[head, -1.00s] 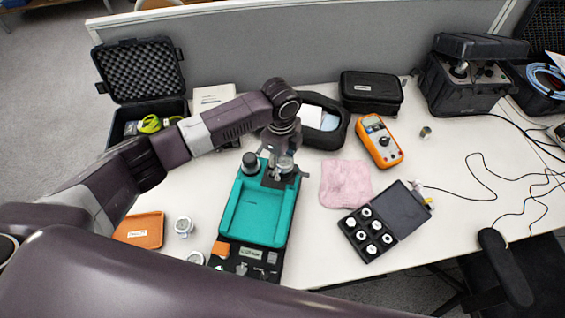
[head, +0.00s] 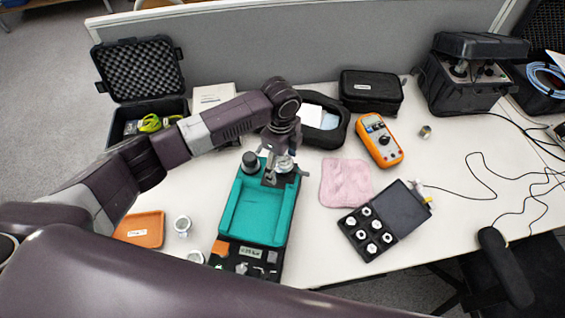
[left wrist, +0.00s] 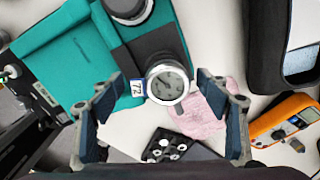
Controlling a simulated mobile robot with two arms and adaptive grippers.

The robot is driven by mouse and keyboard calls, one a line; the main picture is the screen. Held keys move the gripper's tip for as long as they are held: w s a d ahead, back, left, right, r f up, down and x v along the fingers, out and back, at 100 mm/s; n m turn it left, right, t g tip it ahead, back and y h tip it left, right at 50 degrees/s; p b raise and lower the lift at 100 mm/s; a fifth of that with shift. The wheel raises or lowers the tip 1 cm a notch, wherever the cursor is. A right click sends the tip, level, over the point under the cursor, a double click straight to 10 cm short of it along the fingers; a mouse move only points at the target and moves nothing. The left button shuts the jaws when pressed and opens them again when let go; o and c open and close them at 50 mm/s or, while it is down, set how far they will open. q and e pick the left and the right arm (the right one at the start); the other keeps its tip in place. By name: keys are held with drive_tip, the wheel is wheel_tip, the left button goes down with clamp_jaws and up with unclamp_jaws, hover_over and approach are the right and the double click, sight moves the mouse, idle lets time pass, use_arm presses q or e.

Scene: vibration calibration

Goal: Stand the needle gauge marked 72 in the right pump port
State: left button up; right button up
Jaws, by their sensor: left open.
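My right gripper is not in view.
A dark round cap (head: 251,161) stands at the pump's left far corner. Two other gauges (head: 182,226) lie left of the pump near an orange tray (head: 141,229). Right are a pink cloth (head: 346,183), an open fittings case (head: 401,211) and an orange multimeter (head: 379,140).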

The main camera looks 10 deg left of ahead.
use_arm(q)
wheel_tip(320, 180, up, 12)
drive_tip(key=shift+s+f, duration=0.15)
drive_tip(key=shift+a, duration=0.1)
